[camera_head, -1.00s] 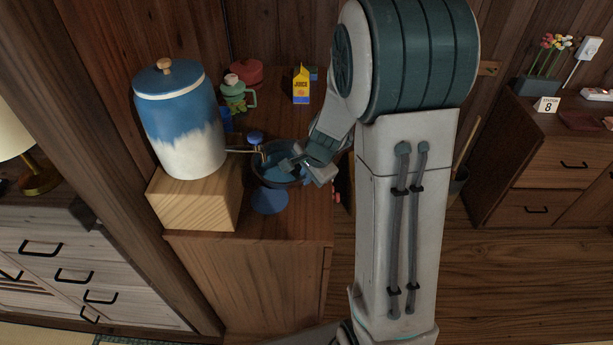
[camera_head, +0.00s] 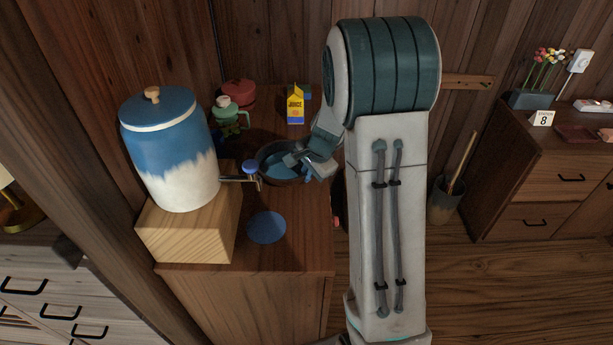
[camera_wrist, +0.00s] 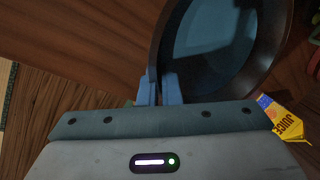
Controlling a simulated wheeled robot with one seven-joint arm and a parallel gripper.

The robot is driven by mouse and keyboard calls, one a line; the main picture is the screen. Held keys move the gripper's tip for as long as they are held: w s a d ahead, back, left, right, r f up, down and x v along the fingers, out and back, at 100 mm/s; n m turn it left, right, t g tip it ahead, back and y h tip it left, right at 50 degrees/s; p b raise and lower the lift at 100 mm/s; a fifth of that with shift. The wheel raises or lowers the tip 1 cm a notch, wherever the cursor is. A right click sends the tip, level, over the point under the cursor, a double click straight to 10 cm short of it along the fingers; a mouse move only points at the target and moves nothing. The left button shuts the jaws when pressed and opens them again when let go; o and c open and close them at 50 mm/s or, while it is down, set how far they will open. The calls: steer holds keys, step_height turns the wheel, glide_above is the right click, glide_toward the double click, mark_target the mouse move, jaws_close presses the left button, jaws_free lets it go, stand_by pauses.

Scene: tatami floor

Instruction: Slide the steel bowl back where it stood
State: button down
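The steel bowl (camera_head: 277,180), dark-walled with blue inside, stands on the wooden cabinet top, behind and slightly right of a flat blue disc (camera_head: 267,228). It is apart from the disc. In the wrist view the bowl (camera_wrist: 283,38) fills the upper right, and its near rim runs down between the two blue fingertips. My gripper (camera_wrist: 160,88) is shut on that rim; in the head view my gripper (camera_head: 297,158) reaches in from the right and covers part of the bowl. Whether the bowl's base touches the top is hidden.
A blue-and-white dispenser (camera_head: 170,150) on a wooden block (camera_head: 190,230) stands left, its spout (camera_head: 245,177) near the bowl's left side. A juice carton (camera_head: 295,104), a green mug (camera_head: 228,118) and a red pot (camera_head: 239,92) stand behind. Bare cabinet top lies around the disc.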

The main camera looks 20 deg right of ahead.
steer(key=shift+w+d, duration=0.1)
steer(key=shift+w, duration=0.05)
steer(key=c, duration=1.6)
jaws_free()
steer(key=shift+o, duration=0.2)
steer(key=p+v, duration=0.1)
steer(key=v, duration=1.2)
steer(key=shift+r, duration=0.4)
